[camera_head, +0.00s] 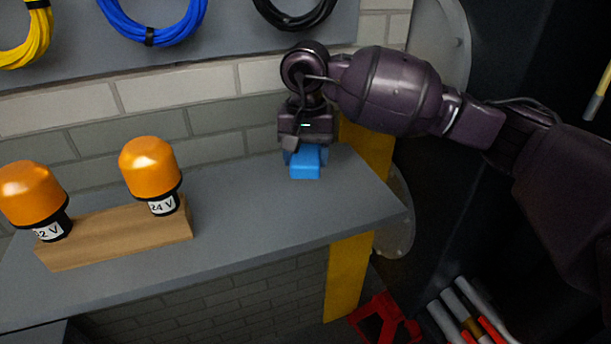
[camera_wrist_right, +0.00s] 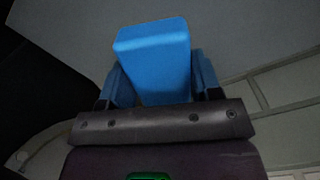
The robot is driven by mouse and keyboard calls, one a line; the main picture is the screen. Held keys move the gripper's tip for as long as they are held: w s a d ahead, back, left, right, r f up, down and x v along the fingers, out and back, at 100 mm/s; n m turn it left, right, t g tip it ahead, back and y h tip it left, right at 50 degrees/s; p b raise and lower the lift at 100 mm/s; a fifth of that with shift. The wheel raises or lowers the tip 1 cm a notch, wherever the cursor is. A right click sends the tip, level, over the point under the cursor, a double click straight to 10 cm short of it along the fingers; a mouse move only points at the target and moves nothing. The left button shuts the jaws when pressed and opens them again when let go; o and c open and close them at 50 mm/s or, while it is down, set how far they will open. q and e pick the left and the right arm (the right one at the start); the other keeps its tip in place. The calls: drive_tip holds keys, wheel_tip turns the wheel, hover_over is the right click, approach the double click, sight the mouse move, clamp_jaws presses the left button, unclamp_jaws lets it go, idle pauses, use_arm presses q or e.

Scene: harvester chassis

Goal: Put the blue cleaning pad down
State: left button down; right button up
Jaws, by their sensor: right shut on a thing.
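The blue cleaning pad (camera_head: 305,163) is at the right end of the grey shelf (camera_head: 260,205) in the head view. My right gripper (camera_head: 304,154) comes down from above and is shut on the pad. In the right wrist view the pad (camera_wrist_right: 155,60) sits between the two blue fingers of the right gripper (camera_wrist_right: 158,85). The pad's lower end is over or on the shelf surface; I cannot tell whether it touches. My left gripper is in neither view.
Two orange beacon lamps (camera_head: 150,165) stand in a wooden block (camera_head: 120,232) left of the pad. Coils of yellow, blue (camera_head: 155,25) and black cable hang on the wall above. A red stand (camera_head: 383,318) and several tubes are below right. The shelf between block and pad is clear.

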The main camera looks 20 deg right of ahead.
sight(306, 188)
drive_tip(key=shift+f, duration=2.6)
drive_tip(key=shift+f, duration=0.15)
drive_tip(key=o, duration=0.8)
wheel_tip(306, 188, up, 12)
drive_tip(key=shift+r, duration=0.15)
